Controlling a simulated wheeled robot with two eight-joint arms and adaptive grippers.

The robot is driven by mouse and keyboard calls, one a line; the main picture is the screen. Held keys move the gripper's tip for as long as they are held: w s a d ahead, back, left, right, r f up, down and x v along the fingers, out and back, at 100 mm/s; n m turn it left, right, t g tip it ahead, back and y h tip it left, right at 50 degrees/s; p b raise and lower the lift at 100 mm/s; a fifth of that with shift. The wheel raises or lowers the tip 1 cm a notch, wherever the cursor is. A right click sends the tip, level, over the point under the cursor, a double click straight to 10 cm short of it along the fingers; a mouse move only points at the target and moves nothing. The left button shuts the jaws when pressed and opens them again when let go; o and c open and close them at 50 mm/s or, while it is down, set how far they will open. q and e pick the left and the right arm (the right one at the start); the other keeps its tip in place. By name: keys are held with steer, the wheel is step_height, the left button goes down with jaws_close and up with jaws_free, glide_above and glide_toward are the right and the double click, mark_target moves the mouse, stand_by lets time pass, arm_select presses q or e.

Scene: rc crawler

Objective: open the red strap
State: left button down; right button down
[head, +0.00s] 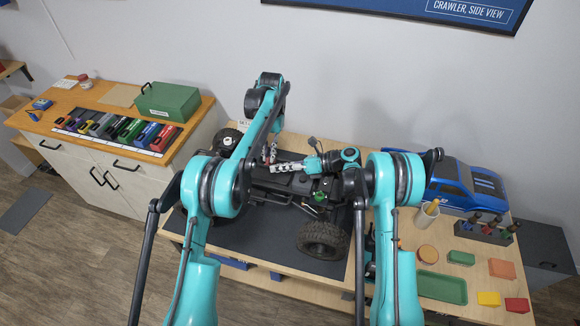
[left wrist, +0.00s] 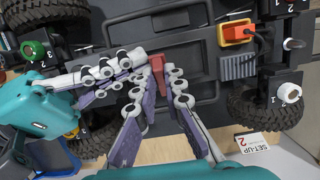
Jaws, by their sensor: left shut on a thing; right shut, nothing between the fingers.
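The red strap (left wrist: 157,74) shows in the left wrist view as a short red piece over the black chassis (left wrist: 195,60) of the crawler. My left gripper (left wrist: 159,90) is shut on the strap, its fingers either side of the lower part. In the head view my left gripper (head: 268,155) hangs down over the chassis; the strap is mostly hidden there. My right gripper (head: 275,168) is shut and empty, reaching in from the right, its tips close beside the left fingers. The right gripper also shows in the left wrist view (left wrist: 135,62), close to the strap's upper left; contact is unclear.
An orange connector (left wrist: 236,34) sits right of the strap. Tyres (head: 323,238) surround the chassis on a dark mat (head: 230,232). A blue body shell (head: 465,185), a driver rack (head: 483,232) and a green tray (head: 442,287) lie right. A cabinet with a green box (head: 168,101) stands left.

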steer(key=shift+w+a+f, duration=0.1)
steer(key=shift+a+f, duration=0.05)
steer(key=shift+a, duration=0.5)
arm_select(q)
steer(key=shift+f, duration=0.1)
arm_select(e)
steer(key=shift+w+d+r+m, duration=0.15)
steer(key=shift+w+r+m, duration=0.15)
steer(key=shift+w+r, duration=0.25)
arm_select(q)
steer(key=c, duration=1.6)
jaws_free()
arm_select(e)
steer(key=shift+d, duration=0.1)
